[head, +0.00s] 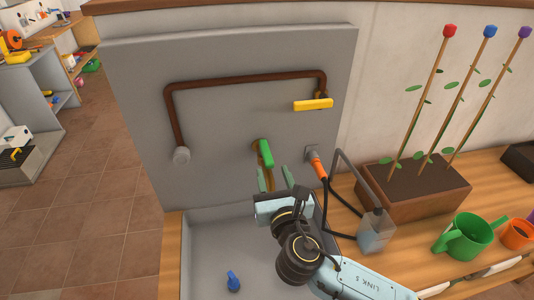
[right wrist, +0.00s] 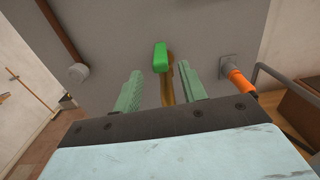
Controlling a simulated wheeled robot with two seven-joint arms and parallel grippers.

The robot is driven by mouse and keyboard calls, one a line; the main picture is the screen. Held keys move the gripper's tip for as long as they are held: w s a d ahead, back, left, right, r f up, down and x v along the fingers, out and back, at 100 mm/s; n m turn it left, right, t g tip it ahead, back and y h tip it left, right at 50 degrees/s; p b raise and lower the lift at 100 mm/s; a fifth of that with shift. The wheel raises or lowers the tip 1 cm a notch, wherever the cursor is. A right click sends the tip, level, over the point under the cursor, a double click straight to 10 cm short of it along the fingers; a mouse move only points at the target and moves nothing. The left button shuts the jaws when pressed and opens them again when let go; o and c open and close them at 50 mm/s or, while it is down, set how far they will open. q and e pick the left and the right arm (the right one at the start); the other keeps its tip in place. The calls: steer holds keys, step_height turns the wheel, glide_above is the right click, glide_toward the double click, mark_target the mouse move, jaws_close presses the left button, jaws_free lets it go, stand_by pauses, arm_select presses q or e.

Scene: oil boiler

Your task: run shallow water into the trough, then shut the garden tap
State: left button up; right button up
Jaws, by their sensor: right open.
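The garden tap has a green handle (head: 266,153) on a brass body, fixed to the grey back panel. The handle also shows upright in the right wrist view (right wrist: 160,57), with the brass spout below it. My right gripper (head: 277,183) is open just in front of and below the handle. In the wrist view its two fingers stand either side of the tap, and I see no grip on it. The grey trough (head: 205,245) lies below, partly hidden by my right arm. I see no water stream, though the area under the spout is hidden. My left gripper is out of view.
A small blue object (head: 233,281) is in the trough. A brown pipe (head: 245,80) with a yellow lever (head: 313,104) runs above the tap. An orange hose connector (head: 317,164) is close right.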

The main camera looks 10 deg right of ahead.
mark_target(267, 154)
steer(key=w, duration=0.7)
steer(key=shift+w, duration=0.3)
steer(key=shift+c, duration=0.4)
jaws_close()
